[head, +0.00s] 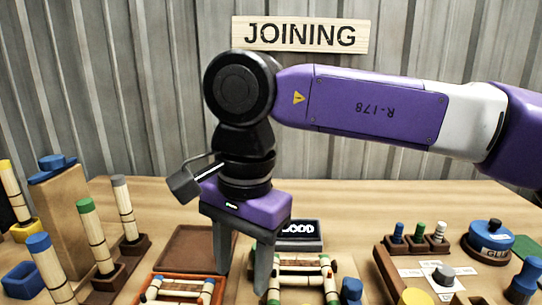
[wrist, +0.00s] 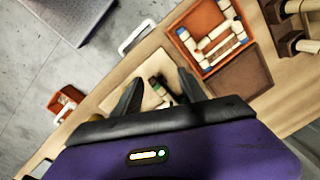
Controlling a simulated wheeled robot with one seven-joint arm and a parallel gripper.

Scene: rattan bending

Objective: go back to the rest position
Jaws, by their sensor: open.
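My arm reaches in from the right in the head view, and my gripper (head: 243,278) points down over the table. Its two grey fingers are apart with nothing held between them. In the wrist view my gripper (wrist: 160,88) also shows open, with a pale board and small dark and green parts below the fingers. The fingers hide part of the table front in the head view. An orange tray (wrist: 199,66) holding a rattan frame (wrist: 222,45) lies beside the fingers; the tray also shows at the lower left of my gripper in the head view (head: 150,278).
Upright rattan poles in holders (head: 97,238) and a wooden block (head: 62,220) stand at left. A wooden tray with pegs (head: 385,265) and a blue glue pot (head: 489,238) are at right. A "GOOD" sign (head: 300,230) stands behind the gripper. Air above the table is clear.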

